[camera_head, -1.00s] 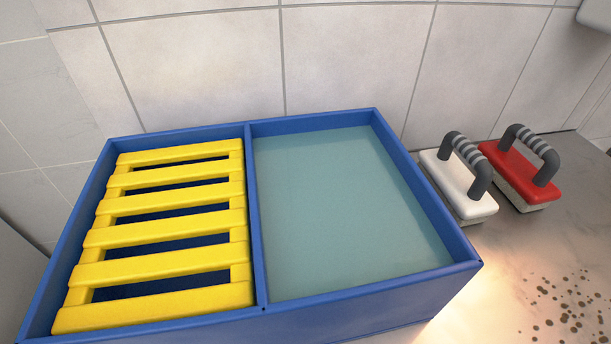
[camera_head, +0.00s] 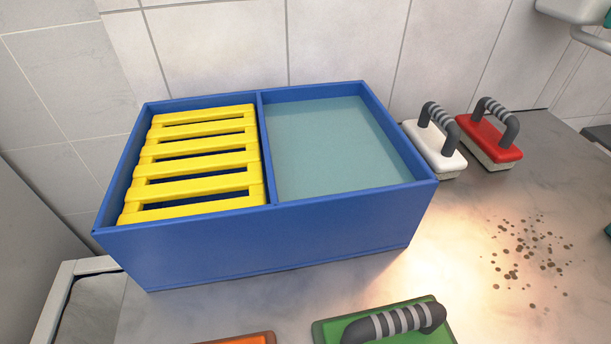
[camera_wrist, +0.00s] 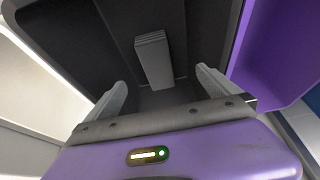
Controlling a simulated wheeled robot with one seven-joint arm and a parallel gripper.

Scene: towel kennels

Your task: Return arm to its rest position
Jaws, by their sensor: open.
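My gripper (camera_wrist: 160,80) shows in the wrist view with its two grey fingers spread apart and nothing between them. Beyond the fingers is a dark recessed surface with a grey ribbed block (camera_wrist: 154,60); I cannot tell what it belongs to. A purple panel (camera_wrist: 268,60) stands to the right of the fingers. My arm and gripper do not clearly show in the head view.
A blue two-part bin (camera_head: 275,235) holds a yellow slatted rack (camera_head: 195,165) at left and water (camera_head: 325,145) at right. White (camera_head: 435,150) and red (camera_head: 490,143) handled brushes stand right of it. A green handled brush (camera_head: 330,328) and an orange item (camera_head: 250,339) lie in front. Dark spots (camera_head: 530,250) mark the counter.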

